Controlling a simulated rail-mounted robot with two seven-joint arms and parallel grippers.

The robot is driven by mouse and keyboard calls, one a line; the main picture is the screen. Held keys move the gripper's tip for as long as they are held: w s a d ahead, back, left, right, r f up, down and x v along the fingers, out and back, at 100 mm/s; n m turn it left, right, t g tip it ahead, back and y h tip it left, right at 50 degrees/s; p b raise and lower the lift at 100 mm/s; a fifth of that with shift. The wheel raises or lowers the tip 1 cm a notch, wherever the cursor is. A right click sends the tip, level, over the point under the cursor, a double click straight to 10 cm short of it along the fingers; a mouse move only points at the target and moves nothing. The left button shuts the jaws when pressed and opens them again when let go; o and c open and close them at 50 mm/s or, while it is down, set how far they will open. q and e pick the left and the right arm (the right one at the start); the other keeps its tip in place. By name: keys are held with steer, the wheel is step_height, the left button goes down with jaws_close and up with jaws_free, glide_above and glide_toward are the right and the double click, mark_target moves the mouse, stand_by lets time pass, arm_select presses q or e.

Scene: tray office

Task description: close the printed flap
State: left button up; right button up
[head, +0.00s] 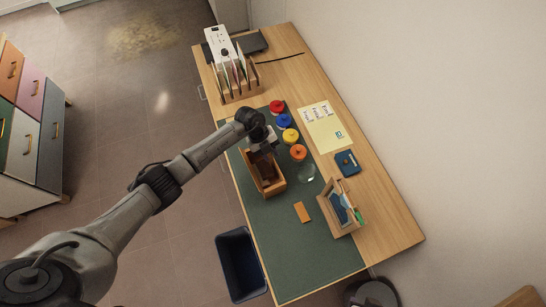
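No part is clearly recognisable as the printed flap from this height. An open wooden box (277,187) stands on the green desk mat, and its far end is partly hidden by my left gripper. My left gripper (263,154) is over that far end, pointing down. Its fingertips are dark and small against the box, so I cannot tell whether they are open or touch it. A pale yellow sheet (328,131) with printed marks lies flat on the desk, to the right of the gripper. My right gripper is not in view.
Red (277,106), blue (284,120), yellow (290,135) and orange (298,152) round-topped items line the mat beside the gripper. A wooden organiser (328,207), orange block (302,212) and dark blue book (347,163) stand nearer. A file rack (240,94) is at the far end.

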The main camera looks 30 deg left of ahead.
arm_select(q)
steer(key=shift+x, duration=1.4)
jaws_close()
